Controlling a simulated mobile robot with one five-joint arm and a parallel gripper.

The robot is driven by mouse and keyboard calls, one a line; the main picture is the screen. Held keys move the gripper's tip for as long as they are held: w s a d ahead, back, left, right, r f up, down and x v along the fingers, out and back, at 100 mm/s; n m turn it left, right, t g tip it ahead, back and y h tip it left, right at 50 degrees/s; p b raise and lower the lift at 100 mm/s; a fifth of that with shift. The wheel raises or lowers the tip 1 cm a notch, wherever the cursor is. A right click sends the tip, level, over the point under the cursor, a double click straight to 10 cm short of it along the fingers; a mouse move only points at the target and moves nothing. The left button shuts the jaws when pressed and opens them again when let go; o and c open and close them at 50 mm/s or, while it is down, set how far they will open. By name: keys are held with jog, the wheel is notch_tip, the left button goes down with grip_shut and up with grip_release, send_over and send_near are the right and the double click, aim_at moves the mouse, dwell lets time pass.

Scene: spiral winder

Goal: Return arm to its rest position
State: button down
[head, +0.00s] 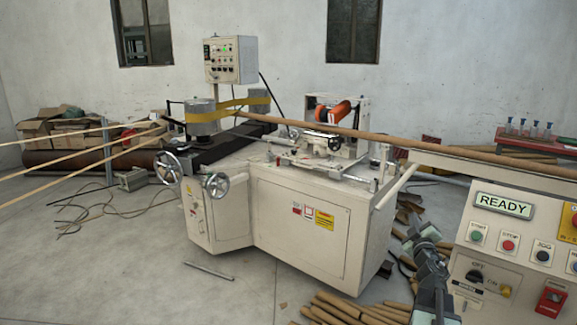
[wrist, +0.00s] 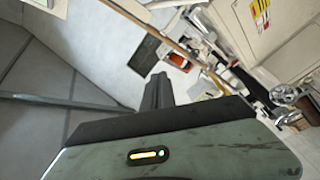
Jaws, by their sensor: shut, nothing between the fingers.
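My gripper (wrist: 157,88) shows in the wrist view, its two dark fingers together and empty. The fingers point toward the top of the tilted picture and touch nothing that I can see. In the head view my grey arm stands at the lower right, in front of the control panel (head: 520,240); I cannot clearly make out the fingers there. The panel's display reads READY. The cream spiral winder (head: 300,225) stands in the middle of the head view, apart from my arm, with a long brown tube (head: 400,143) running out to the right.
Brown tubes (head: 345,312) lie on the floor close to my arm. Two handwheels (head: 168,169) are on the winder's left. Cables (head: 100,215) and a loose rod (head: 208,271) lie on the floor. Cardboard boxes (head: 55,133) are at the back left. The front-left floor is mostly clear.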

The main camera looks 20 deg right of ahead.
jog(key=w+a+f+m+y, duration=0.1)
jog(key=w+a, duration=0.3)
jog(key=a, duration=0.3)
jog(key=w+a+y, duration=0.1)
jog(key=w+a, duration=0.3)
jog(key=a, duration=0.4)
jog(key=w+a+f+m+g+y, duration=0.1)
jog(key=a+f+m+g, duration=0.15)
jog(key=a+f, duration=0.5)
jog(key=a+f+m+g, duration=0.1)
jog(key=a+f+g, duration=0.25)
jog(key=a, duration=0.75)
jog(key=s+a+f+g+y, duration=0.3)
jog(key=s+a+f+g, duration=0.3)
jog(key=s, duration=0.4)
jog(key=s+a+f+g+y, duration=0.2)
jog(key=s+a+f+g, duration=0.3)
jog(key=s+a+f, duration=0.4)
notch_tip(320, 180, up, 13)
jog(key=s+d+p, duration=0.1)
jog(key=s+p, duration=0.1)
jog(key=p, duration=1)
jog(key=shift+d+m, duration=0.1)
jog(key=shift+m, duration=0.15)
jog(key=shift+s, duration=0.1)
